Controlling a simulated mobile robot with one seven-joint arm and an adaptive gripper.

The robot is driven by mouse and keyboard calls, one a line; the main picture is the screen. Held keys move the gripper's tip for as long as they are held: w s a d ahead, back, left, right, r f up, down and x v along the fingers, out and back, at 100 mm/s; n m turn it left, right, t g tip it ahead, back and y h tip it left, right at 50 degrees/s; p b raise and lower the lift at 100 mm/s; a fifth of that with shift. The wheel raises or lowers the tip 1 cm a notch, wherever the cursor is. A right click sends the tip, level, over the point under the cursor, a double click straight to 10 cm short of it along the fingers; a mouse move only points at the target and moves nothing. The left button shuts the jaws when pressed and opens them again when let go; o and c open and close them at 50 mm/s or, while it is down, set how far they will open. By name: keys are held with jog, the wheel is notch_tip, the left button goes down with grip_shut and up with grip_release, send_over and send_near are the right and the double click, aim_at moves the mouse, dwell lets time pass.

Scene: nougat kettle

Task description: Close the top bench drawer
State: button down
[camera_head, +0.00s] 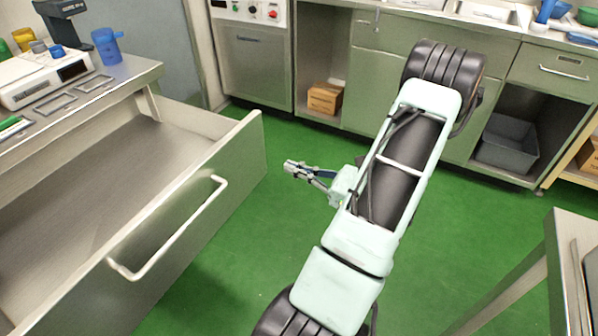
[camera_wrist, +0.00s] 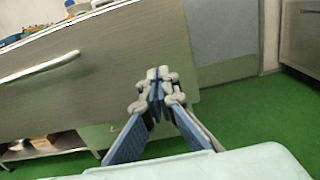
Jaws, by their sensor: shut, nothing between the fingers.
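The top bench drawer (camera_head: 195,225) is pulled far out of the bench at the left in the head view. It looks empty where its inside shows. Its front carries a long bar handle (camera_head: 170,235). The drawer front (camera_wrist: 110,80) and handle (camera_wrist: 40,67) also show in the wrist view, at the left and middle. My gripper (camera_head: 290,167) is shut and empty, to the right of the drawer front's far end and apart from it in the head view. In the wrist view my gripper (camera_wrist: 157,75) overlaps the right part of the drawer front; contact cannot be told.
The bench top (camera_head: 120,80) holds a scale (camera_head: 45,78), a blue jug (camera_head: 107,46) and small items. Green cabinets stand along the back, with a cardboard box (camera_head: 324,98) and a grey bin (camera_head: 508,143) in open bays. Another table (camera_head: 565,250) is at right. Green floor between is clear.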

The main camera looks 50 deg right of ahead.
aim_at(253, 153)
jog(key=b+x, duration=0.1)
jog(key=x, duration=0.8)
jog(key=shift+w+a, duration=0.1)
jog(key=shift+w, duration=0.2)
